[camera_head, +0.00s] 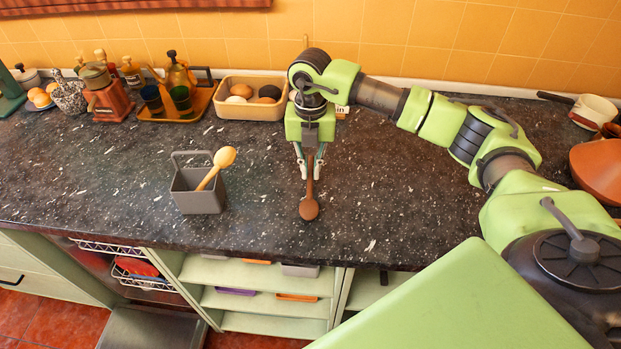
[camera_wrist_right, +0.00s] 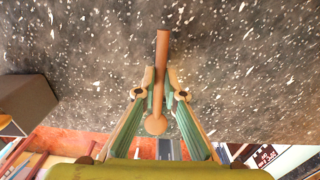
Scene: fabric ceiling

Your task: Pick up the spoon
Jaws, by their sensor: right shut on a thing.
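A dark brown wooden spoon (camera_head: 309,208) is below my right gripper (camera_head: 309,170), its bowl toward the counter's front edge. My right gripper is shut on the spoon's handle, with a finger on each side. In the right wrist view, the spoon (camera_wrist_right: 162,50) runs between the fingertips of the gripper (camera_wrist_right: 161,80). I cannot tell whether the spoon touches the counter. A second, pale yellow spoon (camera_head: 224,157) leans in a grey holder (camera_head: 199,202) to the left. My left gripper is not in view.
The dark speckled counter (camera_head: 400,220) is clear around the brown spoon. At the back are a tan tray of eggs (camera_head: 250,110) and an orange tray (camera_head: 160,115) with cups. An orange-brown bowl (camera_head: 597,170) and a white cup (camera_head: 594,108) stand far right.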

